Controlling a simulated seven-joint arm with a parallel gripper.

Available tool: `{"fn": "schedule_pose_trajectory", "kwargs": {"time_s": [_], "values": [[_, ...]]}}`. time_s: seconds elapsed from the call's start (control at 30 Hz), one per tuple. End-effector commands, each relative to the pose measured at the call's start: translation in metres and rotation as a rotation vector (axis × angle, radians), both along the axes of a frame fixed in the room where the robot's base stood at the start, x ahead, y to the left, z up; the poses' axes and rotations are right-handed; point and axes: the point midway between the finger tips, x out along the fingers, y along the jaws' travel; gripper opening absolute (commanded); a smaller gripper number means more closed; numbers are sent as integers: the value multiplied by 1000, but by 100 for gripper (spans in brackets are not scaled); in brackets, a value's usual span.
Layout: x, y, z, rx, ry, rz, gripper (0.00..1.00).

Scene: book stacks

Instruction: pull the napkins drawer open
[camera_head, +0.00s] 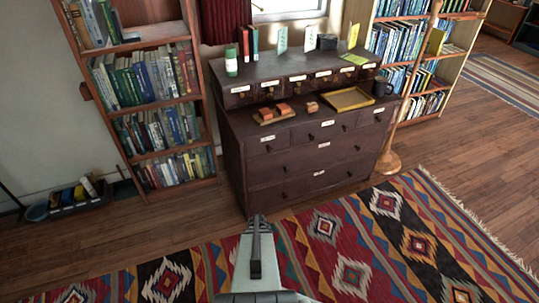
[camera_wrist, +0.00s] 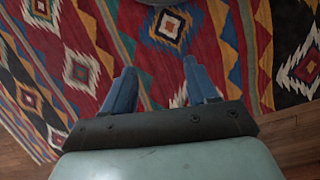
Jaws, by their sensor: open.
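A dark brown wooden chest of drawers (camera_head: 290,160) stands against the back wall in the head view. Its front has a row of smaller drawers above wider ones, with white labels and dark knobs. A raised row of small labelled drawers (camera_head: 295,84) sits at the back of its top. The labels are too small to read, so I cannot tell which drawer is the napkins drawer. All drawers look shut. My gripper (camera_wrist: 157,78) is open and empty in the wrist view, its two blue fingers apart above the patterned rug, away from the chest.
A patterned rug (camera_head: 345,245) lies on the wooden floor before the chest. Bookcases (camera_head: 150,100) stand left and right. A wooden pole with a round base (camera_head: 388,162) stands by the chest's right side. A yellow tray (camera_head: 348,98) and a dark mug (camera_head: 381,87) sit on top.

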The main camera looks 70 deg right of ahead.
Motion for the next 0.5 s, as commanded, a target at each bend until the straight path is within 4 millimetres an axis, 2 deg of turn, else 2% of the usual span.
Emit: {"fn": "schedule_pose_trajectory", "kwargs": {"time_s": [0.03, 0.27, 0.37, 0.5], "values": [[-8, -19, -2, -30, -4, -19, 58], [-52, -107, -5, -219, -22, -29, 58], [-74, -157, -3, -337, -30, 17, 58], [-98, -236, 9, -543, -33, 189, 58]]}}
